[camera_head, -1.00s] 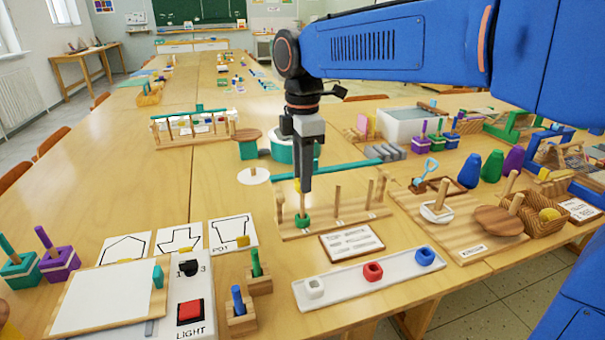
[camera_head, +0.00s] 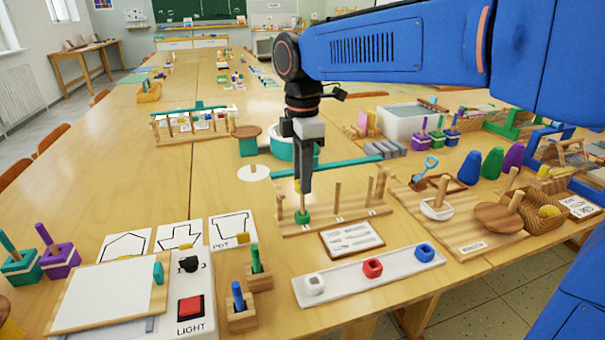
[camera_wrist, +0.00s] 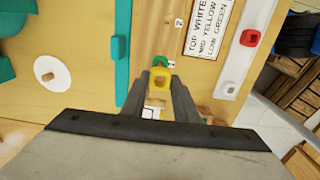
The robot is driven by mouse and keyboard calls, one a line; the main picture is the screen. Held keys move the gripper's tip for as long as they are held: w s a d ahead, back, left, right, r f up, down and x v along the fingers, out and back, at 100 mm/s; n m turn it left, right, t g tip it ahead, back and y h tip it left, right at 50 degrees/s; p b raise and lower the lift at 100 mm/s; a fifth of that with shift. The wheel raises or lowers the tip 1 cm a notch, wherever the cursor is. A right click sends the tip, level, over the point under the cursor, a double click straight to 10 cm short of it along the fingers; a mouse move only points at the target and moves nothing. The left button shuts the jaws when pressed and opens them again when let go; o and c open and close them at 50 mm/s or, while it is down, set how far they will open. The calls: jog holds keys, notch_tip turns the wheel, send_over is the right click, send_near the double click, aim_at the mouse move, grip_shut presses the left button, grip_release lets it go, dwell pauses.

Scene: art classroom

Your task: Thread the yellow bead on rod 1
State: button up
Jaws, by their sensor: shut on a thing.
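My gripper (camera_head: 304,188) is above the wooden rod board (camera_head: 345,222) and points down. It is shut on the yellow bead (camera_wrist: 160,80), a square ring held between the fingertips in the wrist view. In the head view only a sliver of the bead shows. The green bead (camera_head: 302,217) sits low on the board at rod 1, right below the fingers, and also shows in the wrist view (camera_wrist: 160,61). The fingers hide the top of rod 1, so I cannot tell whether the yellow bead is around it. Rod 2 (camera_head: 338,197) is bare.
A white tray (camera_head: 345,285) in front holds a white bead (camera_head: 314,285), a red bead (camera_head: 373,267) and a blue bead (camera_head: 424,252). The order card (camera_head: 351,238) lies before the board. A teal bar (camera_head: 340,168) runs behind. A wooden stacker (camera_head: 460,240) stands right.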

jog(key=shift+f, duration=0.45)
dwell(0.8)
dwell(0.3)
jog(key=o, duration=1.1)
jog(key=shift+r, duration=0.15)
notch_tip(320, 180, up, 17)
jog(key=shift+s, duration=0.1)
